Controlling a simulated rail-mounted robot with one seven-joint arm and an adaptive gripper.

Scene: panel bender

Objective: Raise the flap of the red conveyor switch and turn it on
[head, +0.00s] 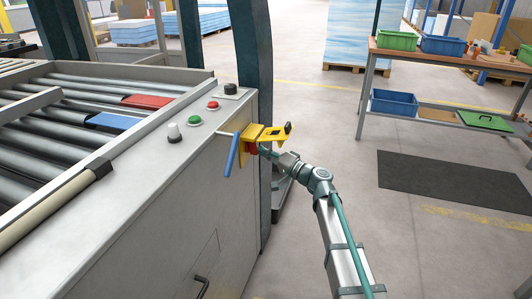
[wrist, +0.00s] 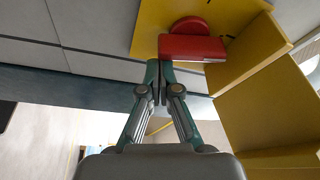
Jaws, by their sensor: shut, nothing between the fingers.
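The red switch (head: 252,148) sits on a yellow mount on the end face of the conveyor console, partly hidden in the head view. In the wrist view it is a red block (wrist: 192,47) with a rounded red part behind it, against a yellow plate (wrist: 150,22). A yellow cover (head: 268,133), apparently the flap, juts outward above my gripper. In the wrist view angled yellow panels (wrist: 262,75) stand to the right of the red block. My gripper (wrist: 159,68) is shut and empty, its fingertips close to the red block's lower left edge; contact cannot be told.
A blue-handled lever (head: 232,156) sticks out just left of the switch. The console top carries a white knob (head: 174,130), a green button (head: 195,120), a red button (head: 213,105) and a black knob (head: 231,88). A dark green post (head: 254,60) stands behind.

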